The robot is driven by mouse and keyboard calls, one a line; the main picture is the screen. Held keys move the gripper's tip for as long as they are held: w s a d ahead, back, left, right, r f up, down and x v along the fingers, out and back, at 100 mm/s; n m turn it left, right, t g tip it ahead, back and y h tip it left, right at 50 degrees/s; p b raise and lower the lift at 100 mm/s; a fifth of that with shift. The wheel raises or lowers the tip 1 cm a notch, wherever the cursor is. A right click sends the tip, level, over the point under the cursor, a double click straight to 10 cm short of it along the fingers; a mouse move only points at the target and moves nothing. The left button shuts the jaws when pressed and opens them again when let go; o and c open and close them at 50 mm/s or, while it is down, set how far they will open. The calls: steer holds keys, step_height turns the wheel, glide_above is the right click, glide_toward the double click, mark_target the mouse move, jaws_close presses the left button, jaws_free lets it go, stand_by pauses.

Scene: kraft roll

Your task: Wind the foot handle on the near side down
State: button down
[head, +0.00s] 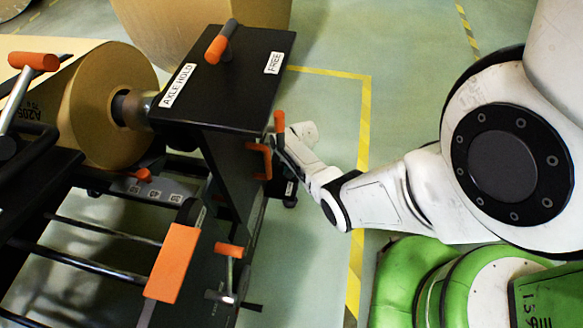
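A black roll stand carries several orange handles.
The stand's black top plate (240,90) has "AXLE HOLD" and "FREE" labels and an orange lever (217,49). A kraft roll (105,110) sits left. An orange pedal (172,263) is low in front.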

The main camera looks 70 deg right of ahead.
steer(key=shift+w+a+m, duration=0.1)
steer(key=shift+m, duration=0.4)
steer(key=c, duration=1)
jaws_free()
steer(key=shift+c, duration=0.2)
steer(key=shift+r, duration=0.15)
step_height(320, 180, up, 10)
steer(key=s+p, duration=0.2)
steer(key=p, duration=0.3)
steer(key=shift+r+p, duration=0.15)
steer(key=shift+p, duration=0.2)
